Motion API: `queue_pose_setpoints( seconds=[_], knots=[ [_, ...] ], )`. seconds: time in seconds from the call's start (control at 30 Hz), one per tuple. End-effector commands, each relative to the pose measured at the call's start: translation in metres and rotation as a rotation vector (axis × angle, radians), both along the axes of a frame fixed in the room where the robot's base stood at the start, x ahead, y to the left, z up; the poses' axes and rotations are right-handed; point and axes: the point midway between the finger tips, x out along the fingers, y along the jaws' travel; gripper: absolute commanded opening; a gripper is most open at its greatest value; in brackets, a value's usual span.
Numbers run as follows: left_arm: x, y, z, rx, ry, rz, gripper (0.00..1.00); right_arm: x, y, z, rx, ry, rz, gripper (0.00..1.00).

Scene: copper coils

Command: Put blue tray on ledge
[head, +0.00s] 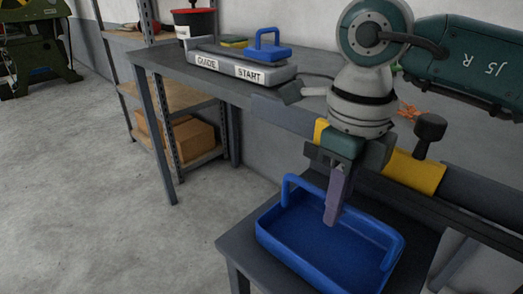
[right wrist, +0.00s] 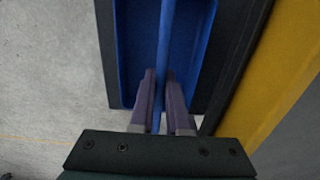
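My right gripper (head: 332,222) points down over the tray's middle in the head view. In the right wrist view its purple fingers (right wrist: 160,75) lie close on both sides of the blue handle, with little gap, so it looks shut on it. Whether the tray touches the stand is hard to tell. My left gripper is not in view. No ledge can be named for sure.
Behind stands a grey workbench (head: 170,64) with a board marked GUIDE and START (head: 225,66) and a smaller blue handled item (head: 267,52). A yellow piece (head: 415,172) lies just behind the gripper. Shelves hold a cardboard box (head: 193,142).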

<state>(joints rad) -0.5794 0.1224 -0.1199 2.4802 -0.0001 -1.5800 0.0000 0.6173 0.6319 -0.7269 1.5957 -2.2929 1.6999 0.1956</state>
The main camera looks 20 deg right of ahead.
Motion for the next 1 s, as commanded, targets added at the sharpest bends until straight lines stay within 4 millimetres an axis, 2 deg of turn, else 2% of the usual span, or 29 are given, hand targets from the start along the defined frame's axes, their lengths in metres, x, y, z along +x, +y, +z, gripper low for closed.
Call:
queue_pose_setpoints(
  seconds=[0.03, 0.27, 0.47, 0.6, 0.67, 1.0],
  knots=[
    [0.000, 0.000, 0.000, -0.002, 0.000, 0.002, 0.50, 0.000, 0.000, 0.000, 0.000, 0.000, 0.000, 0.18],
    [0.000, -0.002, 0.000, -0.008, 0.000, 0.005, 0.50, 0.000, 0.000, 0.000, 0.000, 0.001, 0.000, 0.44],
    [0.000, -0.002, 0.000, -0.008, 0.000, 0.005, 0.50, 0.000, 0.000, 0.000, 0.000, 0.001, 0.000, 0.44],
    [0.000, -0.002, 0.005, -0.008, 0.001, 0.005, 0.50, 0.000, 0.000, 0.008, -0.001, 0.000, 0.000, 0.44],
    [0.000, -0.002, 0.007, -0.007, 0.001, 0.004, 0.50, 0.001, 0.000, 0.016, 0.001, -0.003, 0.001, 0.44],
    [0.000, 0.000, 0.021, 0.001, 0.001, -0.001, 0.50, 0.001, 0.000, 0.091, 0.000, -0.004, 0.000, 0.44]
  ],
)
